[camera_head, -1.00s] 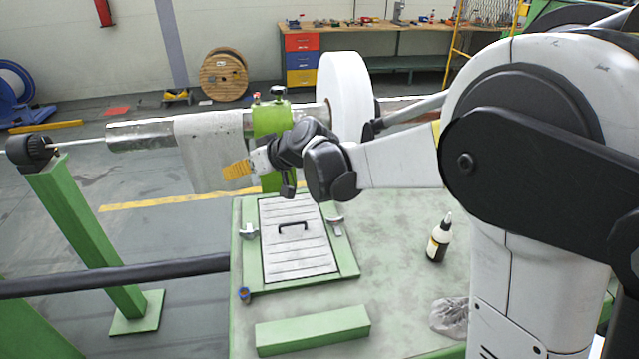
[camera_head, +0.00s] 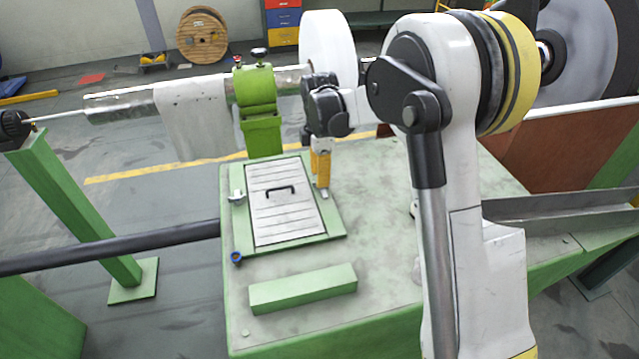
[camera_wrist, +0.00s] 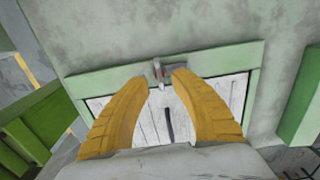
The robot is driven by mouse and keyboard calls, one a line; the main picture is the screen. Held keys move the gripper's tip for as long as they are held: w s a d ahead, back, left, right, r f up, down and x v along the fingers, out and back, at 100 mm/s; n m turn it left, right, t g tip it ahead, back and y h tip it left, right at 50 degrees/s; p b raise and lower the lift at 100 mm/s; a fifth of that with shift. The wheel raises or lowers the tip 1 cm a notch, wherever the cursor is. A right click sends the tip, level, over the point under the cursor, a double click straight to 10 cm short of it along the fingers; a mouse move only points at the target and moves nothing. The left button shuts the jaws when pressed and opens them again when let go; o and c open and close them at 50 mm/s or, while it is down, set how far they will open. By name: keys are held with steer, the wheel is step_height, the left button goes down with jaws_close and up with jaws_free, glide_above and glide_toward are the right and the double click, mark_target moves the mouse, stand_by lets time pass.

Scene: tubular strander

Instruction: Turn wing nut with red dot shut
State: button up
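The metal wing nut with a reddish spot (camera_wrist: 159,73) sits at the edge of the green-framed slatted panel, between my fingertips in the wrist view. In the head view a wing nut (camera_head: 325,194) shows under my fingertips at the panel's right edge, partly hidden. My gripper (camera_head: 321,182) points down there, and its yellow fingers (camera_wrist: 160,77) are apart on either side of the nut. I cannot tell whether they touch it. The slatted panel (camera_head: 290,221) has a black handle (camera_head: 279,189). A second wing nut (camera_head: 237,196) is at its left edge.
A green bracket (camera_head: 257,92) with knobs, a white roll (camera_head: 328,45) and a horizontal shaft stand behind the panel. Table right of the panel looks clear.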

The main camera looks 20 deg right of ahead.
steer(key=shift+f, duration=0.9)
jaws_close()
